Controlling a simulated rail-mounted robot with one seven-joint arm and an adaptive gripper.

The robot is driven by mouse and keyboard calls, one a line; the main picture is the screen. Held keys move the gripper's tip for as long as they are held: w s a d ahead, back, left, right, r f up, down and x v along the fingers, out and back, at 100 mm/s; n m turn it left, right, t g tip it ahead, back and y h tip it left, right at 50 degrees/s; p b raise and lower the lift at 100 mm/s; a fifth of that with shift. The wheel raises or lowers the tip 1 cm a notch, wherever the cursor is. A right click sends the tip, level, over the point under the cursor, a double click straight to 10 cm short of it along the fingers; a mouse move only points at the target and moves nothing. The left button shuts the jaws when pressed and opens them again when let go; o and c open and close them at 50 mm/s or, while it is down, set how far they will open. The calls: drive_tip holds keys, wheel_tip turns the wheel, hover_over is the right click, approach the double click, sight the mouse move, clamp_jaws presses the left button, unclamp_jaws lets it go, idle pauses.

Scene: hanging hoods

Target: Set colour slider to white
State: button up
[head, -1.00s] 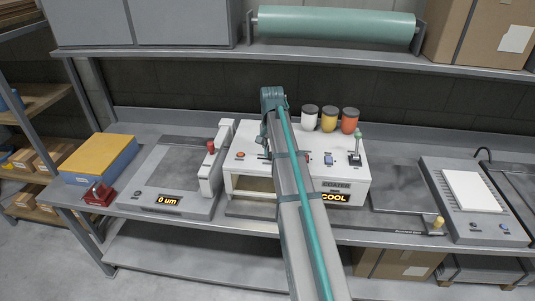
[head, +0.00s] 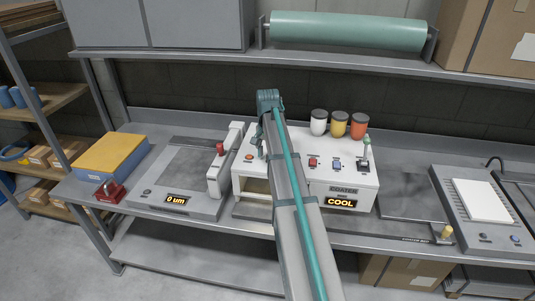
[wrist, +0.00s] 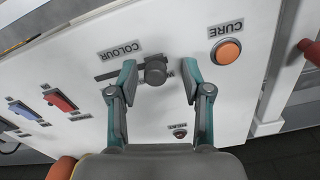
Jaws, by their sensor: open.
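The white coater box (head: 350,199) stands on the bench, with a display reading COOL. My gripper (wrist: 158,78) is open, with one teal finger on each side of the knob and gaps between. The fingers hide parts of the slider's track and marks, including a label of which only a bit shows, so I cannot read the setting. In the head view my arm hides the slider.
An orange CURE button (wrist: 228,51) sits close to the right finger. Red and blue switches (wrist: 60,101) lie to the left. White, yellow and red cups (head: 339,124) stand at the coater's back. A roller (head: 348,31) hangs above.

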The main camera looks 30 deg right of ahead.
drive_tip(key=shift+r, duration=0.15)
wheel_tip(320, 180, up, 12)
idle(0.5)
drive_tip(key=s+a+f+n+g+b, duration=0.15)
drive_tip(key=s+a+f, duration=0.45)
drive_tip(key=f, duration=0.8)
drive_tip(key=s+a+f+n+g, duration=0.15)
drive_tip(key=s+a+f, duration=0.4)
drive_tip(key=f, duration=0.85)
drive_tip(key=s+a+f+n+b, duration=0.1)
drive_tip(key=s+a+f+n, duration=0.35)
drive_tip(key=f, duration=0.95)
drive_tip(key=s+a+f+n+g+b, duration=0.1)
drive_tip(key=s+a+f, duration=0.2)
drive_tip(key=s+f, duration=0.4)
drive_tip(key=s+a+f+n+g+b, duration=0.1)
drive_tip(key=s+a+f, duration=0.2)
drive_tip(key=s+f, duration=0.5)
drive_tip(key=s+a+f+n+g+b, duration=0.1)
drive_tip(key=s+a+f, duration=0.2)
drive_tip(key=s, duration=1.5)
wheel_tip(320, 180, down, 4)
drive_tip(key=shift+s+a+f+g, duration=0.2)
drive_tip(key=shift+s+a+g, duration=0.1)
drive_tip(key=shift+s+g, duration=0.1)
drive_tip(key=shift+n, duration=0.25)
